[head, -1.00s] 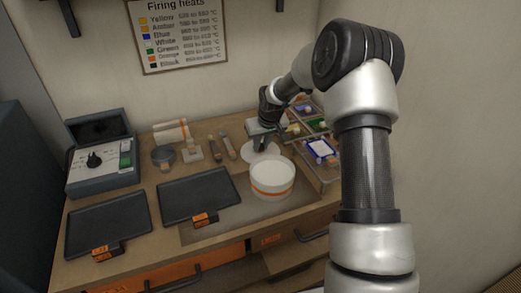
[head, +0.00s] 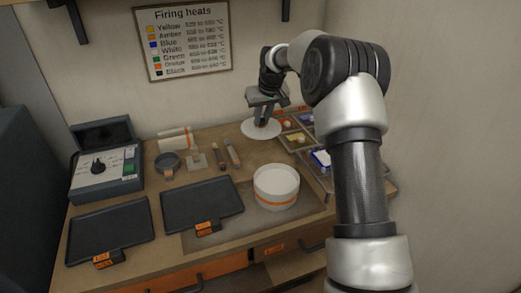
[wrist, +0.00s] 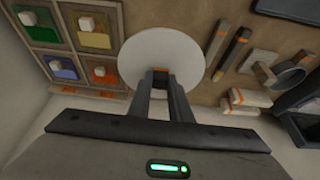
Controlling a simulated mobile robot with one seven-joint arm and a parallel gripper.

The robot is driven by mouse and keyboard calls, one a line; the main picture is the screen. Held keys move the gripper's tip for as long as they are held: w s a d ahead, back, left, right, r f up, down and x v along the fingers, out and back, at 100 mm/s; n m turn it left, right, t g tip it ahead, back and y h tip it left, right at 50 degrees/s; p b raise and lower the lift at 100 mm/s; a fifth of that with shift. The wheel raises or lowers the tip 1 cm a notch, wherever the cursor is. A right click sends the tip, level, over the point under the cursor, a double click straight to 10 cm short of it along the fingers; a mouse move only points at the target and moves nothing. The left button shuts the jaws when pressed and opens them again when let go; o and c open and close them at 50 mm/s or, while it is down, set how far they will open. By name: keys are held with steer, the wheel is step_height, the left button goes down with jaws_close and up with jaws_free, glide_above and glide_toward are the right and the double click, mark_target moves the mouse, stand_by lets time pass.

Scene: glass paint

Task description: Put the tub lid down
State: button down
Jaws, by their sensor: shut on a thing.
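The tub lid (head: 261,131) is a flat white disc at the back of the bench. My gripper (head: 263,117) is shut on it from above. In the wrist view the lid (wrist: 160,48) lies beyond my fingertips (wrist: 160,72), which pinch a small part with orange at the lid's near edge or middle; I cannot tell which. Whether the lid touches the bench is unclear. The white tub (head: 276,184) with an orange band stands at the front right, apart from the lid.
A sorting tray (wrist: 72,45) with coloured compartments is close beside the lid. Tools (head: 232,152), a grey round dish (head: 167,163) and white rolls (head: 176,140) lie to the left. Two dark trays (head: 202,208) (head: 108,232) are at the front; a control box (head: 107,168) stands far left.

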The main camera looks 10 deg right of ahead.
steer(key=shift+w+a+f, duration=0.1)
steer(key=shift+w+a, duration=0.05)
steer(key=shift+w, duration=0.35)
step_height(320, 180, down, 10)
steer(key=shift+w+r, duration=0.1)
steer(key=shift+w, duration=0.05)
steer(key=c, duration=1.6)
jaws_free()
